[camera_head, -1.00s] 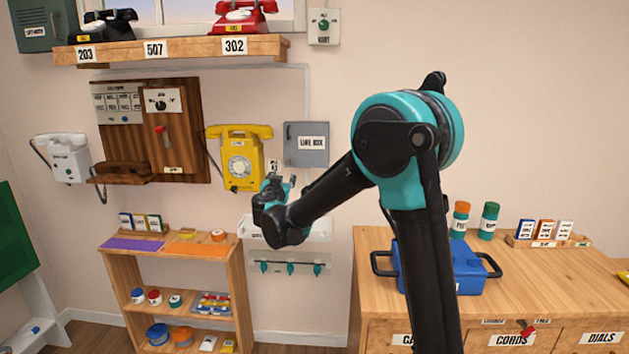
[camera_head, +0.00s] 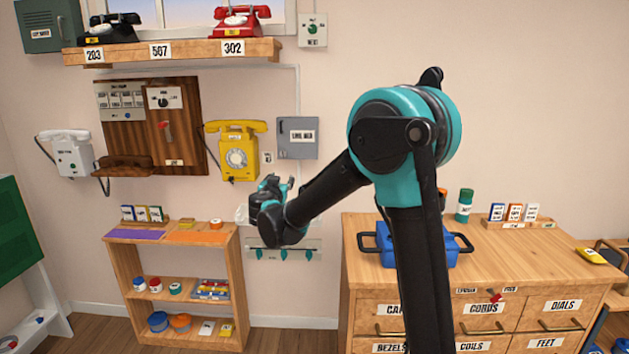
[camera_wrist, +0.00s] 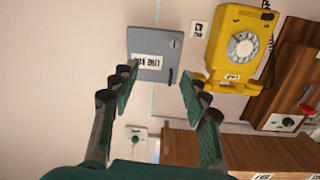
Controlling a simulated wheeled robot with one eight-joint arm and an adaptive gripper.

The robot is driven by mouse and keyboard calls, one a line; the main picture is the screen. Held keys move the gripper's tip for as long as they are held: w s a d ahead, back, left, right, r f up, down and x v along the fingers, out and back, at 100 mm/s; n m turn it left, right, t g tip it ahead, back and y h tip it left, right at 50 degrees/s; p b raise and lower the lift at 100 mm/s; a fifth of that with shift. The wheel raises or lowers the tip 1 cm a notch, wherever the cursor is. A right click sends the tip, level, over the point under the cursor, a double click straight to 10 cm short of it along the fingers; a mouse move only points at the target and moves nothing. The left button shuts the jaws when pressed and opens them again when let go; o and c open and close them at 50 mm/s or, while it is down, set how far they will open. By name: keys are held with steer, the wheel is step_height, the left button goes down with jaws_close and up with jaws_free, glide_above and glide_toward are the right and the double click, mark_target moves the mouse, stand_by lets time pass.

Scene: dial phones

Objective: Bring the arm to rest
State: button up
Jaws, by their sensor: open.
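My gripper (camera_head: 279,186) is at the end of my bent arm, in front of the wall to the left of the cabinet. In the wrist view its two fingers (camera_wrist: 157,90) stand wide apart with nothing between them. Beyond them is the grey line box (camera_wrist: 155,53), which also shows in the head view (camera_head: 297,138). The yellow wall phone (camera_wrist: 240,47) is to the right of the fingers in the wrist view, and in the head view (camera_head: 238,155) it is up and left of the gripper. The gripper appears clear of both.
A wooden cabinet (camera_head: 545,245) with labelled drawers bears a blue toolbox (camera_head: 395,255), partly behind my arm. A low shelf unit (camera_head: 120,265) stands at left. A small wall rack with teal hooks (camera_head: 283,254) is below the gripper. A phone shelf (camera_head: 210,50) runs above.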

steer(key=s+d+f+g+h, duration=0.15)
steer(key=s+d+f, duration=0.25)
steer(key=d, duration=0.5)
steer(key=s+d+f+m+g+h, duration=0.1)
steer(key=s+d+f+g, duration=0.25)
steer(key=d, duration=0.45)
steer(key=s+d+f+g+h, duration=0.15)
steer(key=s+d+f, duration=0.3)
steer(key=d, duration=0.45)
steer(key=s+d+f+n+g+y, duration=0.1)
steer(key=s+f, duration=0.3)
steer(key=s, duration=0.5)
steer(key=s+d+f+n+g+y, duration=0.1)
steer(key=s+d+f+g+y, duration=0.1)
steer(key=s+f, duration=0.3)
steer(key=s+d+f+n+g+y, duration=0.1)
steer(key=s+f+g, duration=0.3)
steer(key=s, duration=0.9)
steer(key=shift+d+f+y, duration=0.2)
steer(key=shift+f+y, duration=0.5)
steer(key=shift+y, duration=0.1)
